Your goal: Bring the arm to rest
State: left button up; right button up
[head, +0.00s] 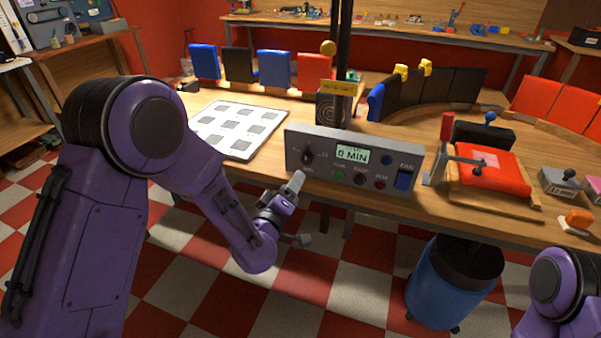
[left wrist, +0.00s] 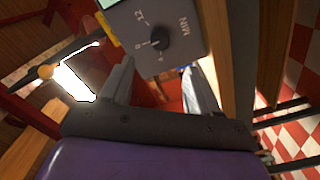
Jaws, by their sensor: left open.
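My left gripper (head: 300,211) is in front of the table's front edge, just below the grey control box (head: 295,150). Its two fingers are apart, with nothing between them. In the left wrist view the open fingers (left wrist: 158,66) point toward the box's dial knob (left wrist: 160,39), which lies beyond them and apart from them. The knob also shows in the head view (head: 308,157). The box's display (head: 353,155) reads 0 MIN. Of my right arm only a purple link shows at the lower right; its gripper is out of view.
A white tray (head: 262,149) with grey squares lies left of the box. Right of it are a red-padded wooden stand (head: 515,183) and an orange-handled tool (head: 578,219). A blue bin (head: 440,290) stands on the floor below the table. Floor in front is clear.

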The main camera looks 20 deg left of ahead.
pick_arm(q)
jog(key=s+a+f+m+g+y, duration=0.1)
jog(key=s+a+f+m+g, duration=0.15)
jog(key=s+f+g, duration=0.5)
jog(key=s+a+f+m+g+y, duration=0.15)
jog(key=s+a+f, duration=0.25)
jog(key=s+f, duration=0.75)
jog(key=s+a+f+g, duration=0.2)
jog(key=s+f, duration=0.3)
jog(key=s, duration=0.3)
jog(key=s+a+f+g+y, duration=0.1)
jog(key=s+f+g, duration=0.2)
jog(key=s+f, duration=0.3)
jog(key=s, duration=0.3)
jog(key=shift+a+g, duration=0.35)
jog(key=shift+g, duration=0.05)
jog(key=shift+y, duration=0.25)
